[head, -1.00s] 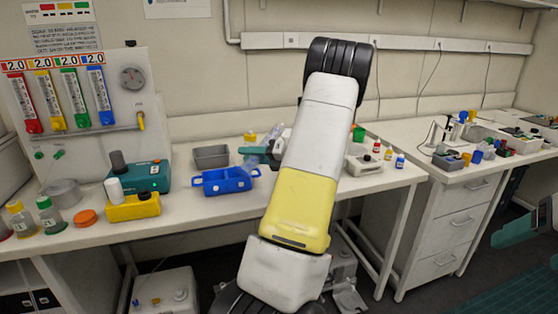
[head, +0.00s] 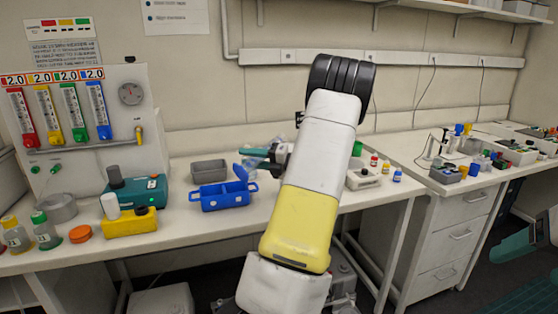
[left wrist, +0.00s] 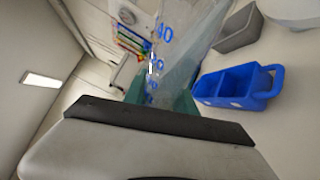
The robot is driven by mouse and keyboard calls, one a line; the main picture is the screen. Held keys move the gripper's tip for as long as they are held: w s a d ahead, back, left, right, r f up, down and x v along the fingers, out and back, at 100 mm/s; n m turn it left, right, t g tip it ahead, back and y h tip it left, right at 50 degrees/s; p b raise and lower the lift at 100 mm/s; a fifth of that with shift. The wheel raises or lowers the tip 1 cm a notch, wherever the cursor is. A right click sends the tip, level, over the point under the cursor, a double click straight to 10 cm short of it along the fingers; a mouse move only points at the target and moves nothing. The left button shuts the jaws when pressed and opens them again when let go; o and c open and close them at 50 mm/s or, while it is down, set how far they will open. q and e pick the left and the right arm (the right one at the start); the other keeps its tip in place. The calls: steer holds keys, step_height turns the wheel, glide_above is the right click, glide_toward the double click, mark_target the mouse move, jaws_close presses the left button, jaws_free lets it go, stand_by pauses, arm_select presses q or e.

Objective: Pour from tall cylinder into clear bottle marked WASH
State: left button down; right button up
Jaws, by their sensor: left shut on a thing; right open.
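My left gripper (head: 262,160) is shut on a clear tall cylinder (left wrist: 178,48) with blue graduation marks, one reading 40. In the head view the cylinder is a pale, tilted shape above the bench behind the blue tray, partly hidden by my gripper and arm. Its contents cannot be made out. My right gripper (head: 522,246) is open and empty at the right edge, apart from the bench. Two clear bottles stand at the far left of the bench, one with a yellow cap (head: 14,237) and one with a green cap (head: 44,233). I cannot read WASH on either.
A blue divided tray (head: 222,196) and a grey tray (head: 208,171) stand near the held cylinder. A teal device (head: 140,197), a yellow block (head: 130,223) and an orange lid (head: 80,234) lie to the left. Small dropper bottles (head: 385,167) stand right of my arm.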

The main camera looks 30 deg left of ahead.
arm_select(q)
steer(key=shift+r+m, duration=0.3)
steer(key=shift+r, duration=0.1)
steer(key=shift+r+m+y, duration=0.3)
steer(key=shift+r, duration=0.05)
steer(key=shift+r+m, duration=0.5)
steer(key=shift+r, duration=0.1)
steer(key=shift+r, duration=0.1)
stand_by(1.0)
steer(key=shift+w+r+m+y, duration=0.15)
steer(key=shift+r+m+y, duration=0.35)
steer(key=shift+r+m, duration=0.25)
steer(key=shift+w+r+m, duration=0.1)
steer(key=shift+r+m, duration=0.15)
steer(key=shift+m, duration=0.2)
steer(key=shift+w+r+m+y, duration=0.2)
steer(key=shift+r+m+y, duration=0.1)
steer(key=shift+r+m, duration=0.25)
steer(key=shift+d+r, duration=0.1)
steer(key=shift+r, duration=0.05)
